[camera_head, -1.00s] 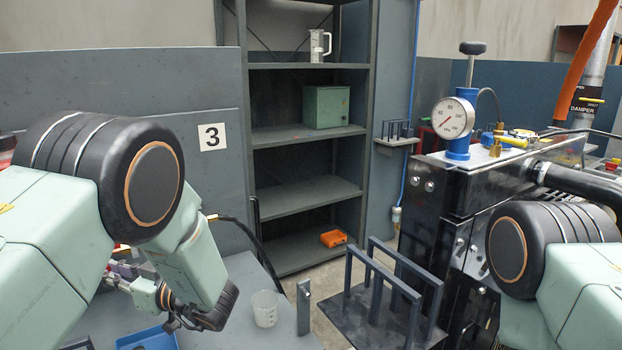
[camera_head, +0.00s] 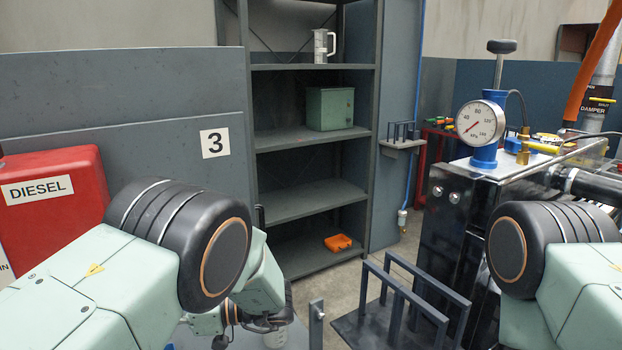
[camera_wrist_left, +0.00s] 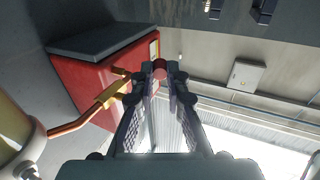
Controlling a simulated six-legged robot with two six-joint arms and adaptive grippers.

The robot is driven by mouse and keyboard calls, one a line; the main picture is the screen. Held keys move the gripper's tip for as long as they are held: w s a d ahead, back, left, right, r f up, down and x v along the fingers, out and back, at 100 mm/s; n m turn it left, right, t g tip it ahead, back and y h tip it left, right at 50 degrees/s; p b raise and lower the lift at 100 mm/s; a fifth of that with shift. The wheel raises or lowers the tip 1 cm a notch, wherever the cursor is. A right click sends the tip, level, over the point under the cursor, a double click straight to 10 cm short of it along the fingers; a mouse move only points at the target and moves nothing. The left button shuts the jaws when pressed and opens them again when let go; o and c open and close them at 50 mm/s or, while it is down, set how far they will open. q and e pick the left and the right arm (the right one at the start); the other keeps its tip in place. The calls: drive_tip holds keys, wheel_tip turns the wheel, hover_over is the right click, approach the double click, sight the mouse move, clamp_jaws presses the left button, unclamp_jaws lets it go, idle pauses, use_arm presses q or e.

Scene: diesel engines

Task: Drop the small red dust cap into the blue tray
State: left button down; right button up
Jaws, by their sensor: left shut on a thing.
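The small red dust cap (camera_wrist_left: 159,70) shows in the left wrist view as a rounded red piece between the fingertips. My left gripper (camera_wrist_left: 160,74) is shut on it and holds it up in the air. In the head view the left gripper's tips and the cap are hidden behind my left forearm, low in the picture.
A red DIESEL tank (camera_head: 54,205) stands at the left. In the left wrist view, a brass pipe (camera_wrist_left: 100,105) runs close beside the left finger. Shelving (camera_head: 315,140) stands behind.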

use_arm(q)
wheel_tip(320, 180, down, 6)
drive_tip(key=b, duration=0.5)
drive_tip(key=shift+a, duration=0.35)
drive_tip(key=c, duration=1.4)
unclamp_jaws()
drive_tip(key=shift+d, duration=0.2)
drive_tip(key=shift+c, duration=0.2)
drive_tip(key=shift+o, duration=0.8)
drive_tip(key=shift+w+a, duration=0.1)
drive_tip(key=shift+a, duration=0.05)
